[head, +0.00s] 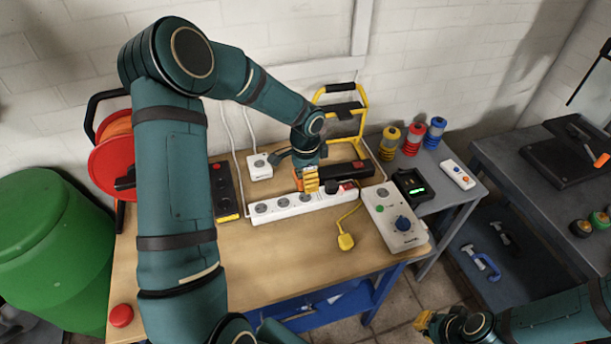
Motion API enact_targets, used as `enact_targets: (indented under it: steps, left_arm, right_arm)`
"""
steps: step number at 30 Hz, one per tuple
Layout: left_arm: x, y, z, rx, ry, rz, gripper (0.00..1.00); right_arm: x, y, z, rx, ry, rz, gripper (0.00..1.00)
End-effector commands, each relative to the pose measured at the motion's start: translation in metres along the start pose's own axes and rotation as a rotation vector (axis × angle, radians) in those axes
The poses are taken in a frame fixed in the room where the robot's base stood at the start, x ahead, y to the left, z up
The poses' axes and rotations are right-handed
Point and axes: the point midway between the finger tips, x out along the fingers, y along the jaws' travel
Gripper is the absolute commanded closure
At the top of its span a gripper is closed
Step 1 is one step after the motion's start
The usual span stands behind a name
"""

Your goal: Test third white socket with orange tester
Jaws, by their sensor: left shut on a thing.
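A white socket strip (272,209) lies on the wooden workbench, with several round grey sockets in a row. A black plug (331,187) sits towards its right end, near a red switch. My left gripper (308,183) points down over the middle of the strip, just left of the black plug. It is shut on the orange tester (298,182), which is mostly hidden by the fingers. I cannot tell whether the tester touches a socket, and the strip there is partly covered. My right gripper (424,322) is low at the right, away from the bench; its fingers are too small to read.
A yellow cable ends in a yellow plug (345,241) in front of the strip. A grey control box (396,216) stands right. A black bar (345,170) lies behind the strip, and a white socket box (259,167) at the back.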

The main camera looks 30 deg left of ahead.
Motion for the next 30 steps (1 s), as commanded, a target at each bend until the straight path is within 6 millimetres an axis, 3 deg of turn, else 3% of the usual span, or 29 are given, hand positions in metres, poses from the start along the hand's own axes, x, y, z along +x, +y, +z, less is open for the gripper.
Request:
enact_targets:
  steps: [18, 30]
  left_arm:
    - [0.049, 0.000, 0.000, 0.001, 0.000, 0.000, 0.75]
    - [0.056, 0.000, 0.000, 0.000, 0.000, 0.000, 0.75]
  right_arm:
    - [0.037, 0.013, 0.005, 0.000, 0.000, 0.008, 1.00]
    - [0.042, 0.014, 0.005, 0.000, 0.000, 0.009, 1.00]
